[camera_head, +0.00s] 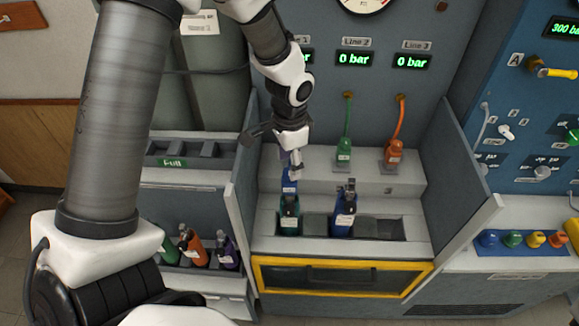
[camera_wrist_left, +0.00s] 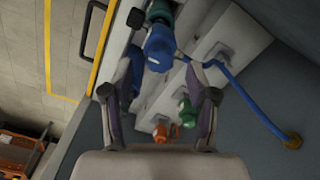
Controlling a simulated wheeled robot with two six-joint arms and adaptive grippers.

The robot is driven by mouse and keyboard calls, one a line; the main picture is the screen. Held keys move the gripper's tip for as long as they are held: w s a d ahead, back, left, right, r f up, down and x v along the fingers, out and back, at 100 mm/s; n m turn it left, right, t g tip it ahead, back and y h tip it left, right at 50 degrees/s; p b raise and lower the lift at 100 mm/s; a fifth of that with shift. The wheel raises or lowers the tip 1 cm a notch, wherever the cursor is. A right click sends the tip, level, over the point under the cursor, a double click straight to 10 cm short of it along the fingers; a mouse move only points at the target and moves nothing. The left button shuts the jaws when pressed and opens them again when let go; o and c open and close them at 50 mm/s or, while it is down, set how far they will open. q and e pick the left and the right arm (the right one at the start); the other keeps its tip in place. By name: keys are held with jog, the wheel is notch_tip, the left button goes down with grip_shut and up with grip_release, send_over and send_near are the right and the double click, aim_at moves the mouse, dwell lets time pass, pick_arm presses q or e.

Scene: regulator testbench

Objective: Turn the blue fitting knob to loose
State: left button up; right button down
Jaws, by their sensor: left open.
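In the left wrist view the blue fitting (camera_wrist_left: 160,48) is upper centre, with a blue hose running to a brass port on the panel. My left gripper (camera_head: 296,165) is open, pointing down just above it. In the left wrist view the two fingers (camera_wrist_left: 162,68) lie on either side of the fitting's image. I cannot tell whether they touch it. My right gripper is not in view.
A green fitting (camera_head: 344,152) and an orange fitting (camera_head: 393,153) stand to the right on the step. In front, a dark green bottle (camera_head: 290,215) and a blue bottle (camera_head: 344,218) stand in a tray. Side walls (camera_head: 462,180) flank the bench.

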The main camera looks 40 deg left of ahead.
pick_arm(q)
notch_tip(320, 180, up, 9)
jog(key=shift+r, duration=0.15)
dwell(0.4)
